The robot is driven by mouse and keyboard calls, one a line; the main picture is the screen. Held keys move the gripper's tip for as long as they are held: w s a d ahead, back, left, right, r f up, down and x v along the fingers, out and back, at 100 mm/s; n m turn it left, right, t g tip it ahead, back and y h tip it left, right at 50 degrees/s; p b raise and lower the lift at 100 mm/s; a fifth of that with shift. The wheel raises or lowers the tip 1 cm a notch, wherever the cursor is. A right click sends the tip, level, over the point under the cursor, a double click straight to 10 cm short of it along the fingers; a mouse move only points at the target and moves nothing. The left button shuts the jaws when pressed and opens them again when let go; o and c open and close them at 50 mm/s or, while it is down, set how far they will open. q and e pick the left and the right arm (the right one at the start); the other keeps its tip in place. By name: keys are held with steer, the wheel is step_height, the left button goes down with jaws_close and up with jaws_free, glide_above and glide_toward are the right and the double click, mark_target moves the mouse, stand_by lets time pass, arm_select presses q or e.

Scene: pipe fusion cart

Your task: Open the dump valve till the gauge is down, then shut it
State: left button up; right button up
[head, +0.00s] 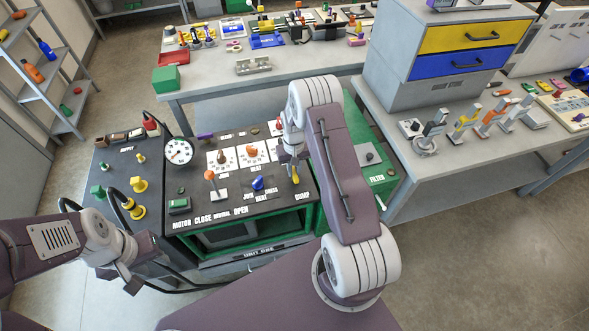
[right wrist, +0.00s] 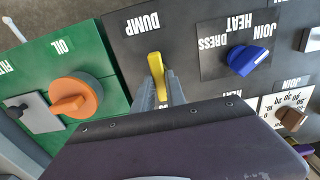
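The dump valve's yellow lever (head: 295,172) stands at the right of the black panel, by the word DUMP. It also shows in the right wrist view (right wrist: 156,66), between the two grey fingertips. My right gripper (head: 291,160) comes down over it and looks shut on it, with the fingers close against both sides. The round white gauge (head: 178,152) stands at the panel's left back; its needle is too small to read surely. My left gripper (head: 128,277) hangs at the lower left, away from the panel; its fingers are unclear.
An orange-knobbed lever (head: 210,176) and a blue knob (head: 258,184) stand on the panel left of the yellow lever. An orange knob (right wrist: 75,97) sits on the green filter unit (head: 372,160) beside it. Workbenches stand behind and to the right.

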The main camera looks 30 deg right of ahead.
steer(key=shift+w, duration=0.3)
jaws_close()
steer(key=shift+d, duration=0.15)
steer(key=shift+w, duration=0.1)
steer(key=shift+n, duration=0.6)
steer(key=o, duration=0.7)
jaws_free()
steer(key=shift+s+r, duration=0.1)
steer(key=shift+s, duration=0.3)
